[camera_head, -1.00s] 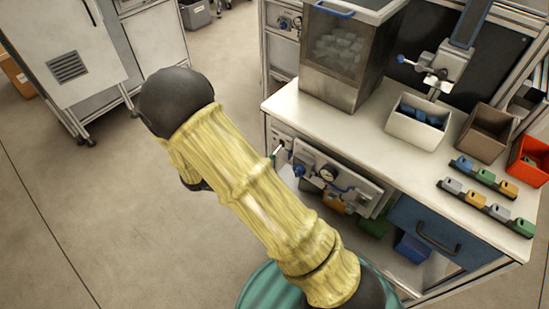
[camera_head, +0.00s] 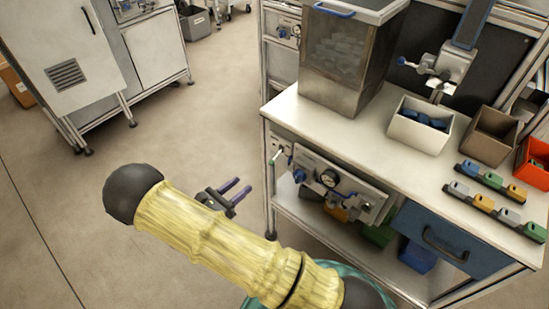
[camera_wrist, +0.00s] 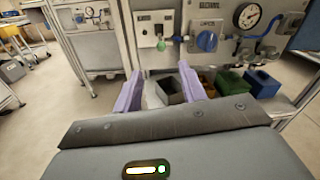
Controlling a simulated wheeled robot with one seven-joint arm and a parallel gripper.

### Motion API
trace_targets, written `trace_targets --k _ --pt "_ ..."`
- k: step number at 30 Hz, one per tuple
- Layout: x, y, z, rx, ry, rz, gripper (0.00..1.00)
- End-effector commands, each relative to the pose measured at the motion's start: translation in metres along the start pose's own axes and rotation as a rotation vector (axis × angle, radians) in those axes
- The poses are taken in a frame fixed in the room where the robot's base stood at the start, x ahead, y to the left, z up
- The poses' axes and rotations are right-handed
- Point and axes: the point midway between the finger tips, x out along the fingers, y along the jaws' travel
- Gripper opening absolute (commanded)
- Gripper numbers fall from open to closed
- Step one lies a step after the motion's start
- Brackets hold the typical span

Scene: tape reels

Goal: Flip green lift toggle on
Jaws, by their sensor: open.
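The green lift toggle (camera_wrist: 161,45) shows in the wrist view as a small dark green-tipped lever on a pale panel (camera_wrist: 146,31), left of a large blue knob (camera_wrist: 207,41). In the head view the small green-tipped lever (camera_head: 278,155) is at the left end of the panel under the bench top. Whether it is on is too small to tell. My gripper (camera_head: 242,189) is open and empty, its two purple fingers apart and pointing at the bench. In the wrist view the gripper (camera_wrist: 160,70) is below and short of the toggle, not touching it.
A round gauge (camera_wrist: 247,16) and hoses are right of the knob. Several coloured bins, including a blue one (camera_wrist: 261,82), are on the shelf below. A bench leg (camera_head: 270,205) stands near the fingers. The floor (camera_head: 60,210) to the left is clear.

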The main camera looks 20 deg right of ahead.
Motion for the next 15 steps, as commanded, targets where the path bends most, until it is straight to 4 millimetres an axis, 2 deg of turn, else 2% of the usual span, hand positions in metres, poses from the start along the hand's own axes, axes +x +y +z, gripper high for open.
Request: trace_targets --k 15 --pt "0.091 -0.002 0.001 0.0 0.002 -0.007 0.41"
